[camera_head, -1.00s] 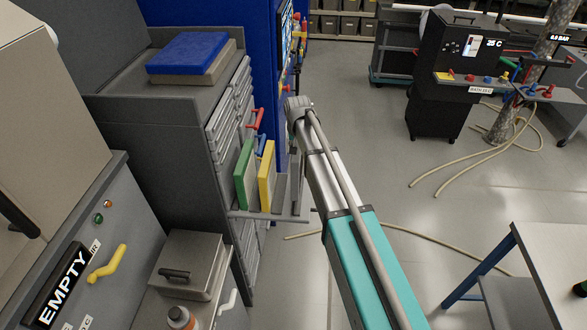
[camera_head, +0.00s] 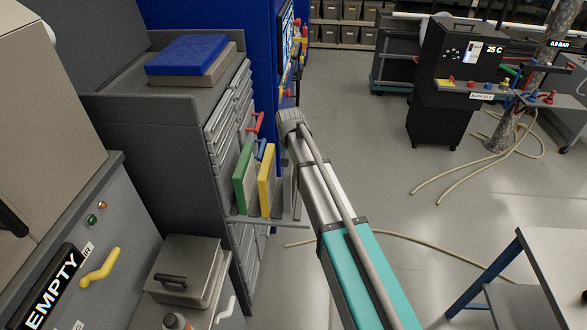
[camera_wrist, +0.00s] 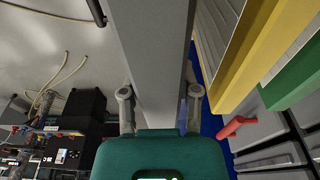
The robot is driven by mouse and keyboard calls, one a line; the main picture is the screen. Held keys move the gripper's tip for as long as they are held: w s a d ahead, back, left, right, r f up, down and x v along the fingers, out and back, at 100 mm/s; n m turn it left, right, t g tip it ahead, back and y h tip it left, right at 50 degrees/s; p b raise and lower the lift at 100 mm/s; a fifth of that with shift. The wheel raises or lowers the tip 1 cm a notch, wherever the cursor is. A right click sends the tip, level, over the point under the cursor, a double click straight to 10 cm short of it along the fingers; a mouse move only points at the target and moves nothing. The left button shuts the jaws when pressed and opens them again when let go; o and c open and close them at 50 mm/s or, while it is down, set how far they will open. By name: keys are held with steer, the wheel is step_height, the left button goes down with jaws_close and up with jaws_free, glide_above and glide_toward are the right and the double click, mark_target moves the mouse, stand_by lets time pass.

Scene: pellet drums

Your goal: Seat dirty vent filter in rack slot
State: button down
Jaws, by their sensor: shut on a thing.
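My gripper (camera_wrist: 160,96) is shut on a grey slab, the dirty vent filter (camera_wrist: 160,45), with one finger on either side of it. In the head view the filter (camera_head: 288,190) shows as a narrow upright grey strip just right of the yellow filter, partly behind my arm. The rack (camera_head: 240,218) is a grey shelf on the drawer cabinet's side. A green filter (camera_head: 243,180) and a yellow filter (camera_head: 266,182) stand upright in it. In the wrist view the yellow filter (camera_wrist: 247,60) is right of the held one, with a gap between. The held filter's lower edge and slot are hidden.
The grey drawer cabinet (camera_head: 155,130) with red and blue handles stands behind the rack. A blue cabinet (camera_head: 255,50) is beyond it. Open floor (camera_head: 370,120) lies right of my arm, with beige hoses on it.

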steer(key=shift+f+b, duration=1.2)
steer(key=shift+f, duration=0.5)
steer(key=shift+c, duration=1.7)
jaws_free()
steer(key=shift+r, duration=0.25)
steer(key=r+p, duration=0.4)
steer(key=s+r+p, duration=0.1)
steer(key=r+p, duration=0.6)
steer(key=p, duration=0.1)
steer(key=shift+s+r, duration=0.4)
